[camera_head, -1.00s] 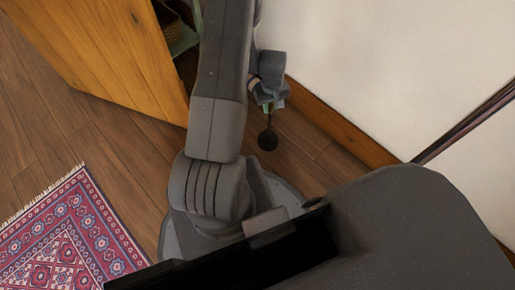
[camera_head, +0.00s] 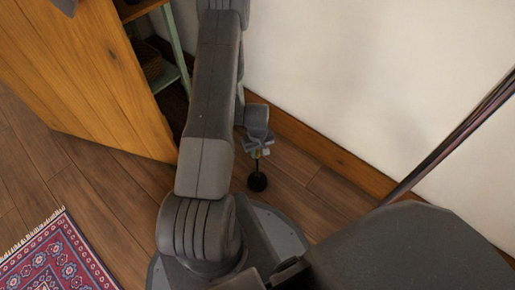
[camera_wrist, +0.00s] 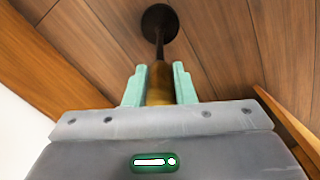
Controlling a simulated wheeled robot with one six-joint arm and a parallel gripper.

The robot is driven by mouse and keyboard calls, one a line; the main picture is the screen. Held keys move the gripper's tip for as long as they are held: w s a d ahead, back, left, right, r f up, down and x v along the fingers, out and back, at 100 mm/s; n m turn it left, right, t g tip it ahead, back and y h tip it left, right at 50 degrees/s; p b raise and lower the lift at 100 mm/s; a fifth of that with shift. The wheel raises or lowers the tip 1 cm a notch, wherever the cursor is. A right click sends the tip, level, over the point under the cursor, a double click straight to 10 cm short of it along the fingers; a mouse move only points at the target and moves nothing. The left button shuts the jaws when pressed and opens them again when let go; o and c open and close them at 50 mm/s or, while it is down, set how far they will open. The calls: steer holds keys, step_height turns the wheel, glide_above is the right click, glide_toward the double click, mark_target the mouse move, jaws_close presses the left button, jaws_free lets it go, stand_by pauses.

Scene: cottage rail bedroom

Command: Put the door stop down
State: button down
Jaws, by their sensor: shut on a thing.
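The door stop (camera_wrist: 159,24) has a dark round end, a thin dark shaft and a brass-coloured body. My gripper (camera_wrist: 158,72) is shut on the brass body, with one teal finger on each side. In the head view the door stop (camera_head: 257,182) hangs below my gripper (camera_head: 258,152), its dark end down, over the wooden floor close to the wall. I cannot tell whether the dark end touches the floor. The part of the body between the fingers is partly hidden.
A wooden skirting board (camera_head: 318,145) runs along the white wall (camera_head: 350,70) beside my gripper. An orange wooden cabinet side or door (camera_head: 95,75) and green shelves (camera_head: 168,76) stand at the upper left. A patterned red rug (camera_head: 55,262) lies at the lower left. Bare floor (camera_head: 95,180) lies between.

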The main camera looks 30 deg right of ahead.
steer(key=shift+f, duration=0.1)
steer(key=c, duration=1.2)
jaws_free()
step_height(320, 180, up, 12)
steer(key=p, duration=0.4)
